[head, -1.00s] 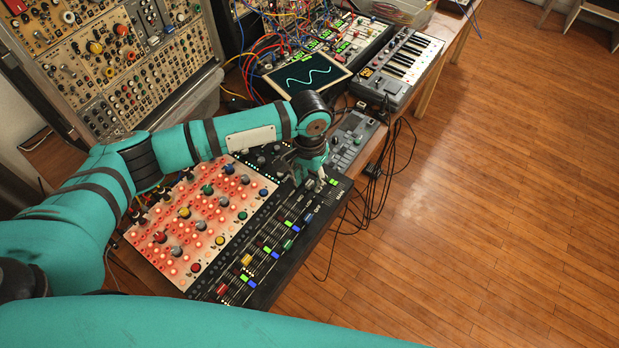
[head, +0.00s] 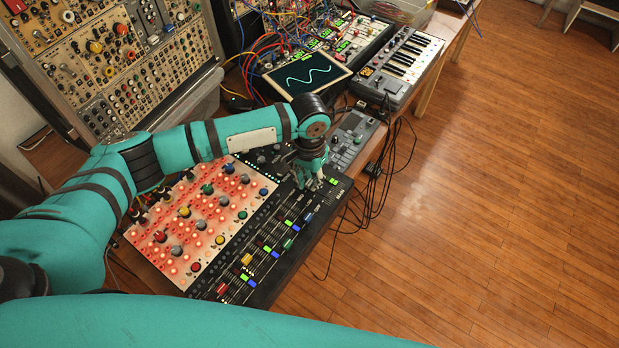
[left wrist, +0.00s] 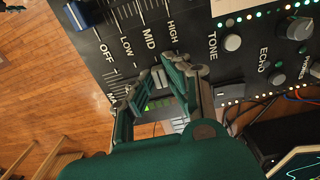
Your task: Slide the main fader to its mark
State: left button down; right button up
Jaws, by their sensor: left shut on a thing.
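The black mixer panel (head: 298,252) lies along the table edge, with a row of faders with coloured caps; it also fills the left wrist view (left wrist: 112,62). My left gripper (head: 312,183) is at the panel's far end, beside a green light and a label at the edge. In the left wrist view, my left gripper (left wrist: 160,80) is shut on a small grey fader cap (left wrist: 158,76), its fingertips at either side. Part of a label starting with M shows beside it; the rest is hidden by the fingers. The fader's mark cannot be made out. My right gripper is not in view.
A red-lit knob panel (head: 205,215) lies left of the faders, under my left arm. A blue fader cap (left wrist: 77,15) and knobs (left wrist: 232,42) are near the gripper. A screen (head: 307,75), a keyboard (head: 400,65) and loose cables are behind. Open floor lies right.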

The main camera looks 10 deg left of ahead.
aim_at(328, 198)
pick_arm(q)
jog(key=shift+d+r, duration=0.1)
jog(key=d+p, duration=0.1)
jog(key=s+d+p, duration=0.1)
jog(key=d+p, duration=0.2)
jog(key=shift+s+d+r, duration=0.1)
jog(key=shift+s+r, duration=0.1)
jog(key=shift+s, duration=0.2)
jog(key=shift+s+d+f, duration=0.1)
jog(key=shift+d+f, duration=0.05)
jog(key=shift+d, duration=0.15)
jog(key=shift+f, duration=0.1)
jog(key=c, duration=1.3)
grip_release()
jog(key=shift+d, duration=0.15)
